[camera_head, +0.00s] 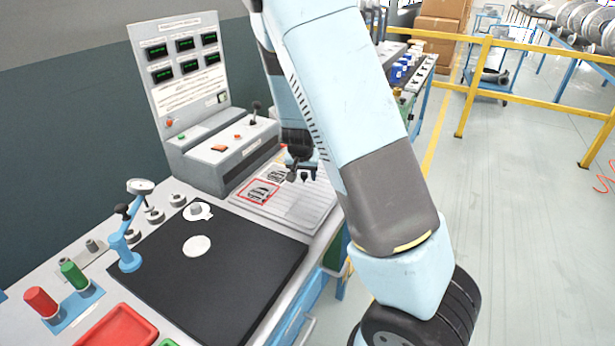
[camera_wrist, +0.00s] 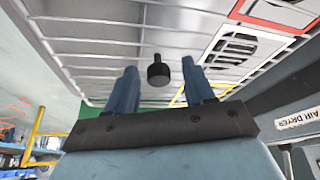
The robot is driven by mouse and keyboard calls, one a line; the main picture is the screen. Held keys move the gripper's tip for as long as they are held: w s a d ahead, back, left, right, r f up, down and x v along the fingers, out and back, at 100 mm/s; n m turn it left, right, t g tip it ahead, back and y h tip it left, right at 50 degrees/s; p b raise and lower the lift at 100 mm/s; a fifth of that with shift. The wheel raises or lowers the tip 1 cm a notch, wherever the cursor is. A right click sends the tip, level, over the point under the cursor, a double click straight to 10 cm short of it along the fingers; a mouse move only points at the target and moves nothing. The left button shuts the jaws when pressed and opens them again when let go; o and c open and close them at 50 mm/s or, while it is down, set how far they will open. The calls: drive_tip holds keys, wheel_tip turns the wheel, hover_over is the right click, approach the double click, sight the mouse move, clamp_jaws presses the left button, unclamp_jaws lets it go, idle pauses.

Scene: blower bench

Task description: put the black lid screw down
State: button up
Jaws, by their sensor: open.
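The black lid screw (camera_wrist: 157,72) shows in the wrist view as a short dark knob with a thin stem, against the ribbed grey tray. My gripper (camera_wrist: 160,68) is open, with one finger on each side of the screw and a visible gap to both. In the head view my gripper (camera_head: 303,174) points down over the light tray (camera_head: 314,209) at the back of the bench. The screw is too small there to separate surely from the dark fingertips. I cannot tell whether it touches the tray.
A red-framed picture (camera_head: 262,192) and a grey one mark the tray's left side. A grey control box (camera_head: 225,155) stands just left of it. A black mat (camera_head: 215,270) with white round pieces lies in front. A blue clamp (camera_head: 126,250) and red tray (camera_head: 118,328) are at left.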

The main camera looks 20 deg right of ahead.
drive_tip(key=shift+f, duration=0.2)
clamp_jaws()
idle(0.5)
